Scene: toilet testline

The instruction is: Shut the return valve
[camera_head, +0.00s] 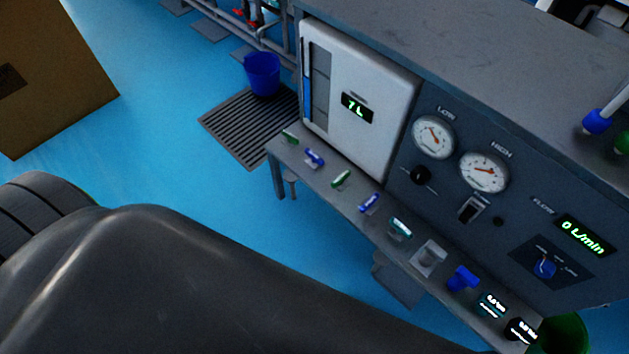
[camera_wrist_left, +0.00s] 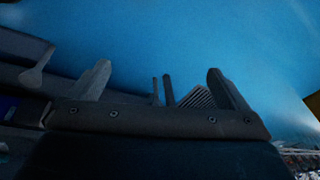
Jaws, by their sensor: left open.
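Several small valves with coloured handles stand in a row along the grey ledge of the test bench: a green one (camera_head: 341,179), blue ones (camera_head: 314,157) and a teal one (camera_head: 399,228) among them. No label shows which is the return valve. A blue knob (camera_head: 545,267) sits on the panel below the flow display. My left gripper (camera_wrist_left: 158,78) is open in the left wrist view, with nothing visible between its fingers. Its fingers are outside the head view, where my dark arm fills the lower left. My right gripper is not in view.
The bench (camera_head: 450,60) carries a white box (camera_head: 375,95) reading 7 L and two gauges. The flow display (camera_head: 583,235) reads 0 L/min. A brown box (camera_head: 55,75) is at upper left. Blue floor between is clear.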

